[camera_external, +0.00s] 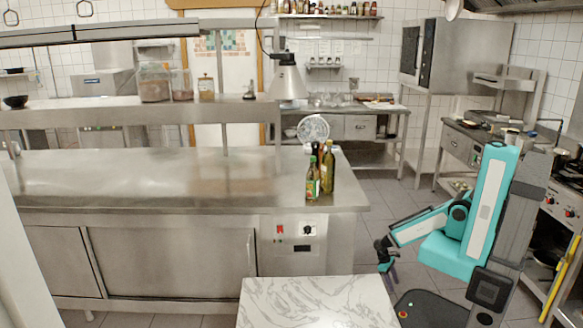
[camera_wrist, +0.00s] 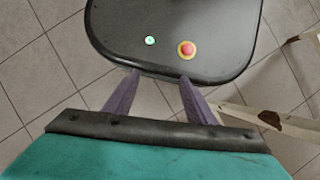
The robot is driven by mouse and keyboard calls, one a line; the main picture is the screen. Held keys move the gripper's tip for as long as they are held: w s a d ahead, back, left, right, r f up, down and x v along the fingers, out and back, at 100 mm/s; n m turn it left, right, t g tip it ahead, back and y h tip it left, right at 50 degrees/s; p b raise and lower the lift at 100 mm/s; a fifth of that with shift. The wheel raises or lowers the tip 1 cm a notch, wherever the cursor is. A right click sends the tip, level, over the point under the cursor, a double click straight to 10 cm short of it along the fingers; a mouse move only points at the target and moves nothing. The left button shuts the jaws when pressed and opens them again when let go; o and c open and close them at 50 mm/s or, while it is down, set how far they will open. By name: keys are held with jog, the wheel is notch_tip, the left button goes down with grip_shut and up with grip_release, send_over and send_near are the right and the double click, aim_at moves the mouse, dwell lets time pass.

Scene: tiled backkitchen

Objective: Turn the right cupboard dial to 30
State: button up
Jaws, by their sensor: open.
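The steel cupboard (camera_external: 165,258) under the long counter has a control panel at its right end. A small black dial (camera_external: 307,230) sits on that panel, to the right of a red switch (camera_external: 280,229). The dial's marks are too small to read. My gripper (camera_external: 388,276) hangs low to the right of the panel, apart from it and pointing down. In the wrist view my gripper (camera_wrist: 160,83) shows two purple fingers spread apart with nothing between them. The dial is not in the wrist view.
A marble-topped table (camera_external: 315,303) stands in front of the panel. Bottles (camera_external: 328,168) stand on the counter's right end. Tiled floor (camera_external: 385,210) is free between the counter and my arm. A stove (camera_external: 565,205) is at the far right.

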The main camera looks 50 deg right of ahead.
jog(key=w+a+r+n+t+h+b, duration=0.1)
jog(key=w+a+r+n+t+h, duration=0.4)
jog(key=w+a+n, duration=0.45)
jog(key=w+a+r+n+t+h+b, duration=0.25)
jog(key=w+a+r+n+t, duration=0.4)
jog(key=w, duration=0.55)
jog(key=w+a+r+n+t+b, duration=0.25)
jog(key=a+r, duration=0.35)
jog(key=a, duration=0.3)
jog(key=w+a+r+n+t+b, duration=0.2)
jog(key=a+r+b, duration=0.1)
jog(key=a+r, duration=0.5)
jog(key=s+a+r+m+t+h+b, duration=0.2)
jog(key=a+r+m+t+h+b, duration=0.1)
jog(key=a+r+b, duration=0.7)
jog(key=shift+s+a+m+b, duration=0.15)
jog(key=shift+s+m+b, duration=0.1)
jog(key=shift+m+b, duration=0.45)
jog(key=shift+w+r, duration=0.1)
jog(key=shift+w, duration=0.05)
